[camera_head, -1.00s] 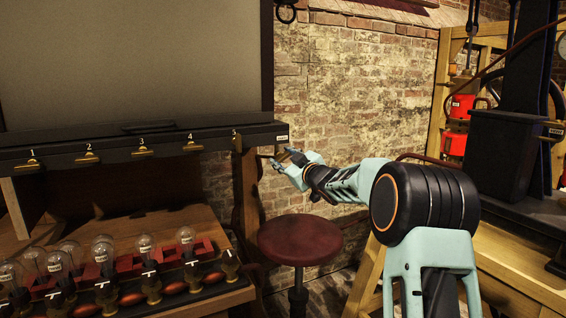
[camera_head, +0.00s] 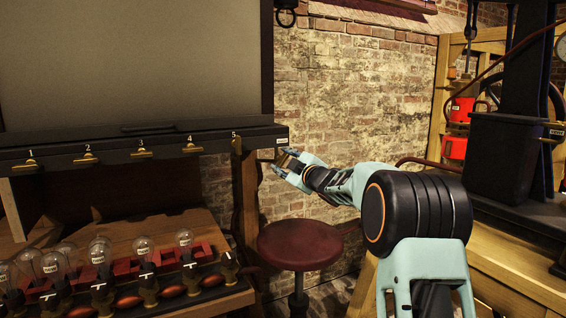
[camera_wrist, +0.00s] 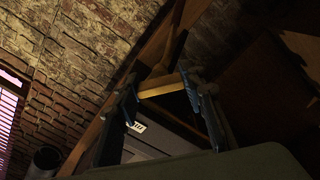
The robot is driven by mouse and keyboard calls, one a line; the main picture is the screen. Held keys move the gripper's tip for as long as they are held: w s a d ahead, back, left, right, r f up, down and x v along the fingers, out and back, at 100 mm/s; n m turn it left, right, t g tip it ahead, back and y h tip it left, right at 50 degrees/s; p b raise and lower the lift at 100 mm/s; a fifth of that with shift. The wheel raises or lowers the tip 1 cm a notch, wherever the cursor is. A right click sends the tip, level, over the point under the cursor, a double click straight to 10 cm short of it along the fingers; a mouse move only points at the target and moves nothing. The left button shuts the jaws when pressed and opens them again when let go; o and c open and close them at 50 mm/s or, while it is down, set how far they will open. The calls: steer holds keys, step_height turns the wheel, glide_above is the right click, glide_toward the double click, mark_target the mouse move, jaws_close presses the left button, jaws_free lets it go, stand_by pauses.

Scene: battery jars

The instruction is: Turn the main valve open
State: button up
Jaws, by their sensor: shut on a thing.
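A brass lever (camera_wrist: 160,85) shows between my gripper's fingers in the wrist view; I take it to be the main valve's handle. It sits by the right end of the long black rail (camera_head: 200,139), below a small pale label (camera_head: 281,140) too small to read. My gripper (camera_head: 284,161) is at that rail end, with its two fingers apart around the brass piece. In the wrist view the fingers (camera_wrist: 165,100) touch or nearly touch the brass from both sides. The fingers hide part of the lever in the head view.
Brass hooks numbered 1 to 5 line the rail. Below it, several glass bulbs (camera_head: 100,250) stand on a wooden bench (camera_head: 175,222). A dark red stool (camera_head: 300,244) stands below my gripper. A brick wall (camera_head: 350,90) is behind; a wooden bench with black machinery (camera_head: 505,150) is at right.

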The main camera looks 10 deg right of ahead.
steer(key=o, duration=1.2)
steer(key=shift+s+d, duration=0.1)
steer(key=shift+s, duration=0.15)
steer(key=shift+v, duration=3.7)
